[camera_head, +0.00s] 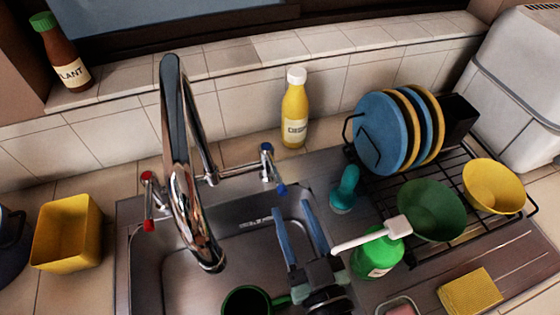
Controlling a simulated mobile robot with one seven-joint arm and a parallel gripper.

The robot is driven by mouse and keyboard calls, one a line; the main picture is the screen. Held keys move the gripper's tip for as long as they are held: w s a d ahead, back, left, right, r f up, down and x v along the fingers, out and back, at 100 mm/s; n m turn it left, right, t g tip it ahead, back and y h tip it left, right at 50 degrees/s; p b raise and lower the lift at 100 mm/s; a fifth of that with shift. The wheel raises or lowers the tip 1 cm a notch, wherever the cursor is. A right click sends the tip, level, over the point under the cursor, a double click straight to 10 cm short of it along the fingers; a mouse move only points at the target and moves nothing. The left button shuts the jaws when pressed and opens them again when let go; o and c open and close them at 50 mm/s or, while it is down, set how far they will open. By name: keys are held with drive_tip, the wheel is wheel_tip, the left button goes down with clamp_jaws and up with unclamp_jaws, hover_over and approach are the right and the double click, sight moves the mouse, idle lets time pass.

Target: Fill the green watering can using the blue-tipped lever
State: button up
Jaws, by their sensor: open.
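The chrome tap (178,150) arches over the sink, and its spout end hangs above the basin. The blue-tipped lever (268,165) is on the right side of the tap, with its blue tip (281,190) pointing down toward the sink. My gripper (293,207) has two blue fingers spread apart with nothing between them. Its fingertips are just below the blue tip in the picture; I cannot tell if they touch. A green-rimmed vessel, seemingly the green watering can (280,301), sits in the sink below the spout, cut off by the bottom edge. No water stream is visible.
A red-tipped lever (149,200) is at the tap's left. A yellow soap bottle (294,110) stands behind. A yellow container (65,235) is left.

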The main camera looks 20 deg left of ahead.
sight(268, 151)
drive_tip(key=p+x, duration=0.3)
drive_tip(key=x, duration=0.9)
drive_tip(key=shift+s, duration=0.1)
clamp_jaws()
idle(1.0)
